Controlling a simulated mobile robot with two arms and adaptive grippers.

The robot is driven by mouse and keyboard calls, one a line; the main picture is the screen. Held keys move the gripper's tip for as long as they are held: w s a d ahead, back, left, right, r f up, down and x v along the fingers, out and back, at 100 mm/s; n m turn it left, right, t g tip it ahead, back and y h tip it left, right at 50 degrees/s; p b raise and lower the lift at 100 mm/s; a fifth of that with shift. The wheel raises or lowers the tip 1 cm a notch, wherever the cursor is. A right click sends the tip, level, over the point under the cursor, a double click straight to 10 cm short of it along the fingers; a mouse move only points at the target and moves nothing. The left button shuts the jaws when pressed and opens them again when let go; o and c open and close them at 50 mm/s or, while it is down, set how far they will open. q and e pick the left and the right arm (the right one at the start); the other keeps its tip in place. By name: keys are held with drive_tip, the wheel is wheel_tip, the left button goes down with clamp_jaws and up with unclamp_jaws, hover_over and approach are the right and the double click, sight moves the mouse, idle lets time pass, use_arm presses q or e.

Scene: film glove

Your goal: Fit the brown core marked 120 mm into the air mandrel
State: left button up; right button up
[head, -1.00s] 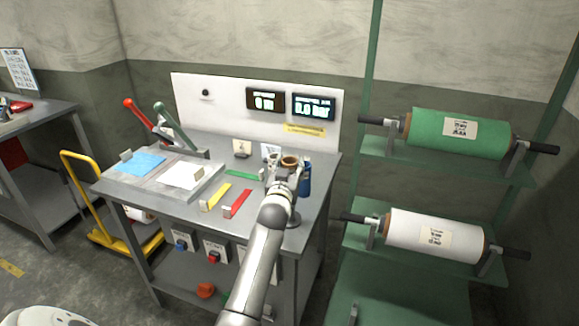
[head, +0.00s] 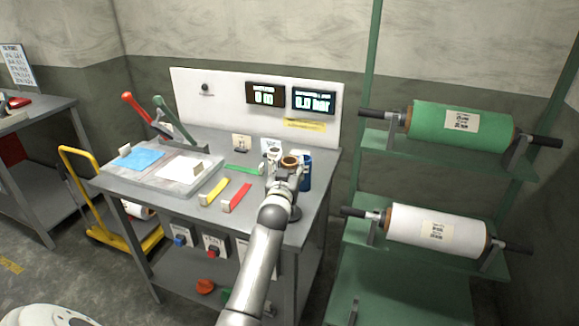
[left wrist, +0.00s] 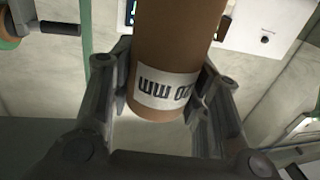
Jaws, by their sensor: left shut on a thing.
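The brown core (left wrist: 175,45) fills the middle of the left wrist view. Its white label (left wrist: 165,88) reads upside down, with "mm" and part of a number ending in 20 or similar showing. My left gripper (left wrist: 155,95) is shut on it, one finger on each side. In the head view my left gripper (head: 284,180) is over the right part of the grey workbench, and the brown core's open top (head: 290,161) shows above it. I cannot make out the air mandrel for certain. My right gripper is not in view.
A blue can (head: 306,170) stands close to the right of the gripper. Red (head: 237,196) and yellow (head: 216,193) strips lie to its left on the workbench (head: 190,222). A green rack at the right holds a green roll (head: 440,128) and a white roll (head: 415,223).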

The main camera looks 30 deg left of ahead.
use_arm(q)
drive_tip(key=shift+f+b, duration=2.85)
drive_tip(key=shift+f, duration=1.15)
drive_tip(key=o, duration=1.1)
drive_tip(key=shift+c, duration=0.2)
drive_tip(key=shift+s, duration=0.1)
drive_tip(key=v, duration=1.2)
